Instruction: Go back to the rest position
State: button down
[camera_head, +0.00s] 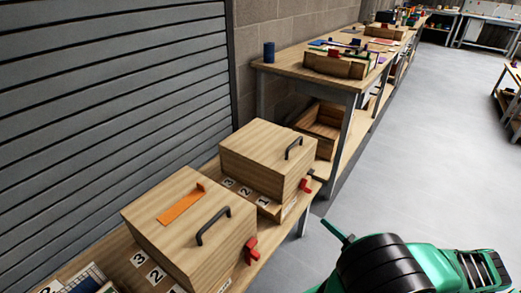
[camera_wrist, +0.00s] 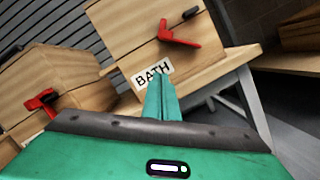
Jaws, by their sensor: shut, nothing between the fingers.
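My gripper (camera_wrist: 160,98) shows in the wrist view with its green fingers together and nothing between them. Its tips overlap the view of a white label reading "BATH" (camera_wrist: 152,74) on the front of a wooden box; whether they touch it cannot be told. In the head view my green and black arm is at the lower right, beside the bench, with a narrow green part (camera_head: 338,231) pointing up and left. Two wooden boxes with dark handles, a nearer one (camera_head: 180,245) and a farther one (camera_head: 245,150), stand on the low bench.
An orange piece (camera_head: 182,203) lies on the nearer box. Red latches (camera_head: 251,250) stick out from the box fronts. Numbered cards (camera_head: 138,259) lie on the bench. A longer workbench (camera_head: 290,68) with a blue cylinder (camera_head: 269,52) stands behind. The grey floor (camera_head: 425,140) to the right is clear.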

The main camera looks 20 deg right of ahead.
jog(key=s+a+r+n+g+h, duration=0.1)
jog(key=s+a+r+n+g, duration=0.1)
jog(key=r+n+g, duration=0.7)
jog(key=s+a+r+n+g+h, duration=0.1)
jog(key=s+a+r+n+g, duration=0.1)
jog(key=r+n+g, duration=0.55)
jog(key=s+a+r+n+g+h, duration=0.1)
jog(key=s+a+r+n+g, duration=0.2)
jog(key=r+n, duration=0.85)
jog(key=s+a+r+n+h, duration=0.2)
jog(key=s+r, duration=0.4)
jog(key=r, duration=0.3)
jog(key=s+a+r+n+h, duration=0.2)
jog(key=s+a+r+n, duration=0.1)
jog(key=s+a+r, duration=0.2)
notch_tip(320, 180, up, 4)
jog(key=shift+s+a+t, duration=0.2)
jog(key=shift+s+t, duration=0.15)
jog(key=shift+s, duration=0.6)
